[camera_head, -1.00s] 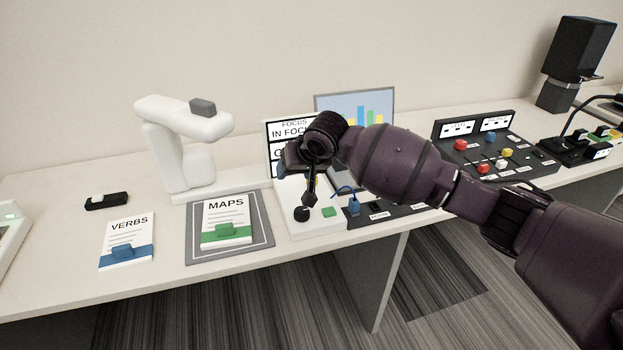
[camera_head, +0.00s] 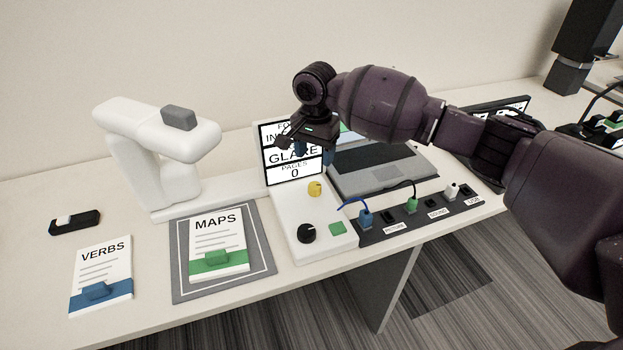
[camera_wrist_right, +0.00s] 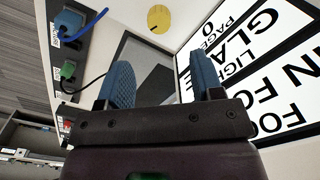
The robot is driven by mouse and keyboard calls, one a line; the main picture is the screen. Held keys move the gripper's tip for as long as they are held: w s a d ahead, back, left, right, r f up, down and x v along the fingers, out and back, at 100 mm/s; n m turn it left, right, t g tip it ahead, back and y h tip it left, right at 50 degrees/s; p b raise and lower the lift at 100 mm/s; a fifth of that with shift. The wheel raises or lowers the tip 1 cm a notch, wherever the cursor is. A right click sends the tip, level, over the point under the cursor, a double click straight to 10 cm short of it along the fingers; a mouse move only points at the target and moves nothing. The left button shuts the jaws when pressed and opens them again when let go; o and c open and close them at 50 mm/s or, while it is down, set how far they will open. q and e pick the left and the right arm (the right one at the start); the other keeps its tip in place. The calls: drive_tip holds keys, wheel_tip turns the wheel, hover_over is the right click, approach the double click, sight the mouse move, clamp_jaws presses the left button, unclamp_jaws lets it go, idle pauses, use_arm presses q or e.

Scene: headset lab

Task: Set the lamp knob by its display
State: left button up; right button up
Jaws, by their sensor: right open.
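A white control base (camera_head: 286,208) carries a yellow knob (camera_head: 315,188), a black knob (camera_head: 307,233) and a green button (camera_head: 338,228). The upright display (camera_head: 294,158) behind it reads GLARE and PAGES 0; my right gripper partly covers its top lines. The yellow knob also shows in the right wrist view (camera_wrist_right: 160,18), beyond my fingers. My right gripper (camera_head: 316,152) is open and empty, above and behind the yellow knob, in front of the display's right side. It touches neither knob. My left gripper is not in view.
A white overhead camera arm (camera_head: 150,140) stands at left, behind a MAPS booklet (camera_head: 215,240) on a grey mat. A VERBS booklet (camera_head: 101,265) lies further left. A laptop (camera_head: 385,178) and a cable strip (camera_head: 430,208) with plugs lie right of the base.

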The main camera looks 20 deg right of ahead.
sight(315, 185)
drive_tip(key=f, duration=0.3)
drive_tip(key=shift+s+b, duration=0.2)
drive_tip(key=shift+b, duration=0.15)
wheel_tip(315, 185, down, 6)
drive_tip(key=shift+r+b, duration=0.2)
drive_tip(key=shift+b, duration=0.6)
drive_tip(key=shift+w+f, duration=0.1)
drive_tip(key=shift+f, duration=0.7)
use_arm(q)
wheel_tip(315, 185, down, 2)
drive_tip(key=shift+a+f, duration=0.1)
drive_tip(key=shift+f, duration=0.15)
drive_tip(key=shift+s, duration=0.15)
